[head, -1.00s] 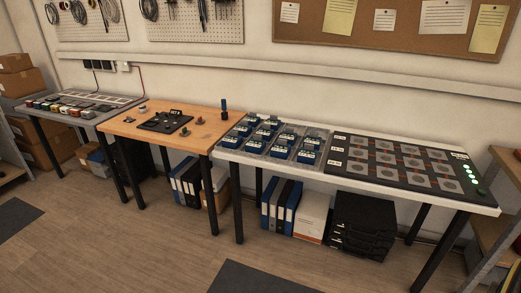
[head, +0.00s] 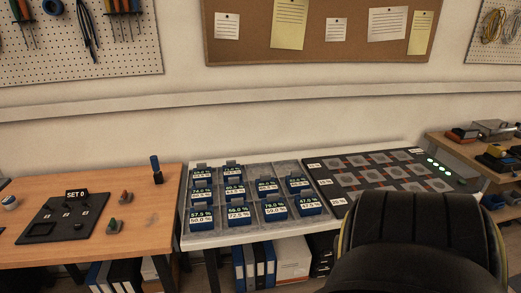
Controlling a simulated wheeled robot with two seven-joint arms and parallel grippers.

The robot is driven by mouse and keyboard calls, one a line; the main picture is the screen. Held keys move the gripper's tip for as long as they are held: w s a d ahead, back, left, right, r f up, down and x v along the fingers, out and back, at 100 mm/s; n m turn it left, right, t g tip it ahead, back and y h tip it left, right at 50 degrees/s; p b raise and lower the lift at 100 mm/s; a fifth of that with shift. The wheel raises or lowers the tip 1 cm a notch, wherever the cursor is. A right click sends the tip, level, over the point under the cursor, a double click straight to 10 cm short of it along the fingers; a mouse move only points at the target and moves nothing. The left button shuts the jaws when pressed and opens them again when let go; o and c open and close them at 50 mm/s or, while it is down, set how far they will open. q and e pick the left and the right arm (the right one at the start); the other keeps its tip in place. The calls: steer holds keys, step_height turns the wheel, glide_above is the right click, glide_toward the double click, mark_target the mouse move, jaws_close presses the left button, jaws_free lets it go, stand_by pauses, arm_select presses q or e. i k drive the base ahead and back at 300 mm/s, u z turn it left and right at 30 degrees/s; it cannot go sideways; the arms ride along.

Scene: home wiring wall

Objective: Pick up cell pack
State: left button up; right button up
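Several blue cell packs sit in rows in a grey tray (head: 215,242) on the white table, each with white percentage labels on its front. One front pack (head: 240,215) stands near the tray's middle, and another (head: 201,219) is at the front left corner. A black board (head: 345,183) with several grey square pads lies right of the tray; green lights glow at its right end. Neither of my grippers shows in the head view.
An orange wooden table (head: 140,190) at left carries a dark panel marked SET 0 (head: 64,222) and small parts. A black and yellow chair-like shape (head: 420,245) blocks the lower right and hides part of the white table. A wooden shelf (head: 465,150) stands at far right.

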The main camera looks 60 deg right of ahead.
mark_target(274, 207)
steer(key=z, duration=0.9)
steer(key=i, duration=1.1)
steer(key=z, duration=1.45)
steer(key=i, duration=0.2)
steer(key=u, duration=0.05)
